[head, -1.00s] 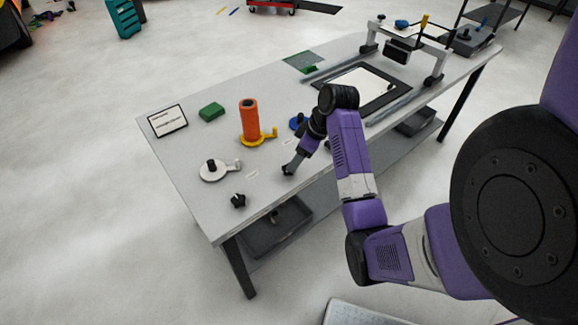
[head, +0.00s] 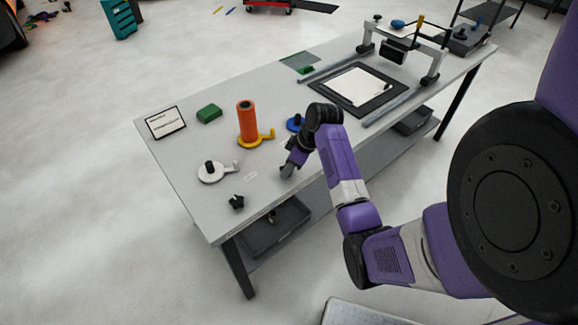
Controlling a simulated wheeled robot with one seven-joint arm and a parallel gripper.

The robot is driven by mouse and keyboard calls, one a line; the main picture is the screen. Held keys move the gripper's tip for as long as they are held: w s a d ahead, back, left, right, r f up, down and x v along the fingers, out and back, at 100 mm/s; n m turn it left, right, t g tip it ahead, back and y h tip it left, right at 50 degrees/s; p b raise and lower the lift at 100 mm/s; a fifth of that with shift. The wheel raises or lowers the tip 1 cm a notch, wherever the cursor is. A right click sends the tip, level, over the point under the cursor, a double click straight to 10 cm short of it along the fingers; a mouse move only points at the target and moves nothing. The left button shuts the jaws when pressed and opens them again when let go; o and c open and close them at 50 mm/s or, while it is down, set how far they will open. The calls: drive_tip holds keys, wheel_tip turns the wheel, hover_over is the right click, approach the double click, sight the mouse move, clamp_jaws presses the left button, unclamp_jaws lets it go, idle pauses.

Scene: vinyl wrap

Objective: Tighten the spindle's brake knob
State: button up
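An orange roll (head: 247,120) stands upright on a yellow base (head: 258,141) with a side lever, on the grey table. A white disc base (head: 211,172) with a short black post and a side arm sits at the front left. A small black star-shaped knob (head: 237,202) lies on the table near the front edge. A blue disc base (head: 295,124) is partly hidden behind my arm. My gripper (head: 286,173) points down near the front edge, right of the white base and the black knob, apart from both. Its fingers are too small to tell open or shut.
A label card (head: 166,122) and a green block (head: 209,113) are at the left. A framed dark mat (head: 375,104) with a white sheet lies at the right, near a gantry (head: 436,69). A grey bin (head: 270,238) sits below the tabletop.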

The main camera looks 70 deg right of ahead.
clamp_jaws()
drive_tip(key=shift+m, duration=0.4)
drive_tip(key=m, duration=0.1)
drive_tip(key=m+h, duration=0.1)
drive_tip(key=m, duration=0.1)
drive_tip(key=m+h, duration=0.1)
drive_tip(key=shift+w+a+m, duration=0.1)
drive_tip(key=shift+a+m, duration=0.15)
drive_tip(key=shift+m, duration=0.05)
drive_tip(key=m+g+h, duration=0.1)
drive_tip(key=m, duration=0.2)
drive_tip(key=m+g, duration=0.1)
drive_tip(key=m, duration=0.2)
drive_tip(key=shift+w+a+h, duration=0.15)
drive_tip(key=shift+w+h, duration=0.05)
drive_tip(key=shift+h, duration=0.2)
drive_tip(key=m+g, duration=0.1)
drive_tip(key=m, duration=0.3)
drive_tip(key=m+g, duration=0.1)
drive_tip(key=m, duration=0.1)
drive_tip(key=shift+w+m+g+h, duration=0.25)
drive_tip(key=shift+m+g+h, duration=0.05)
drive_tip(key=shift+m, duration=0.1)
drive_tip(key=m+g, duration=0.1)
drive_tip(key=m, duration=0.2)
drive_tip(key=m+g+b, duration=0.1)
drive_tip(key=m, duration=0.1)
drive_tip(key=shift+w+m+y, duration=0.15)
drive_tip(key=shift+m+y, duration=0.25)
